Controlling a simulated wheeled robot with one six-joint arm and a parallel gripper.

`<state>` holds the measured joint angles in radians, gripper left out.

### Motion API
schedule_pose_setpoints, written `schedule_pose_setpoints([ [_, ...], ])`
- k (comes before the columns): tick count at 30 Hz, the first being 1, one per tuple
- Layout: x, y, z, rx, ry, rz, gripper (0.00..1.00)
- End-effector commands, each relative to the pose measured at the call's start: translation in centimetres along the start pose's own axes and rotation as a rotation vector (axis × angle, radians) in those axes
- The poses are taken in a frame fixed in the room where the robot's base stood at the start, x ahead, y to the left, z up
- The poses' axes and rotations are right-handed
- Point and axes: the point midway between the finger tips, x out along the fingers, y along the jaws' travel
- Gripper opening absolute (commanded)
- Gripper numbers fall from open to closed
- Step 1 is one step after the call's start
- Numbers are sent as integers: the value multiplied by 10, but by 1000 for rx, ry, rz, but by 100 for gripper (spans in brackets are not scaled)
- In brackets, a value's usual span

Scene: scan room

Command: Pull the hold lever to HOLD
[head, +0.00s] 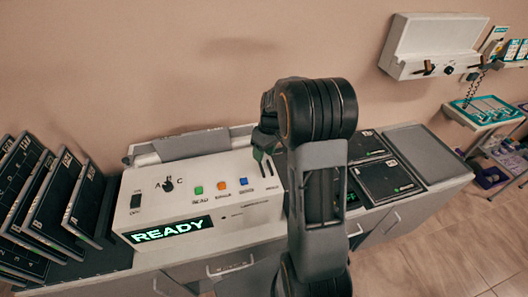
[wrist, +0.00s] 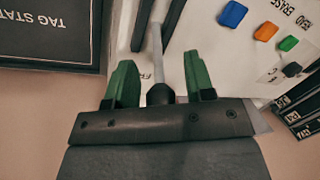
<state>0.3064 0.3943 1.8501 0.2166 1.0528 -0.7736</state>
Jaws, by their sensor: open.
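The white console (head: 262,212) stands on the counter with a lit READY display (head: 172,230) on its front. In the wrist view the lever shows a pale shaft (wrist: 158,48) and a dark round knob (wrist: 160,94). My gripper (wrist: 160,68) is open, with one green finger on each side of the lever. The knob lies between the finger bases, and I see gaps on both sides. In the head view my gripper (head: 263,158) is over the console's right end, and my arm hides the lever there. The HOLD marking is not readable.
Blue (head: 244,181), orange (head: 222,185) and green (head: 199,190) buttons sit left of my gripper, with a dial (head: 168,185) and a rocker switch (head: 136,201) farther left. Dark panels (head: 385,180) lie right of my arm. Upright panels (head: 86,205) stand at far left.

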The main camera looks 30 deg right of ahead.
Motion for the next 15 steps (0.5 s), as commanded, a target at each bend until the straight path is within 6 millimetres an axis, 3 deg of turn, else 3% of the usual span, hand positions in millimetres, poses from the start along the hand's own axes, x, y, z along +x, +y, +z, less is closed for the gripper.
schedule_pose_setpoints([
  [2,0,0,0,0,0,0,48],
  [15,0,0,0,0,0,0,6],
])
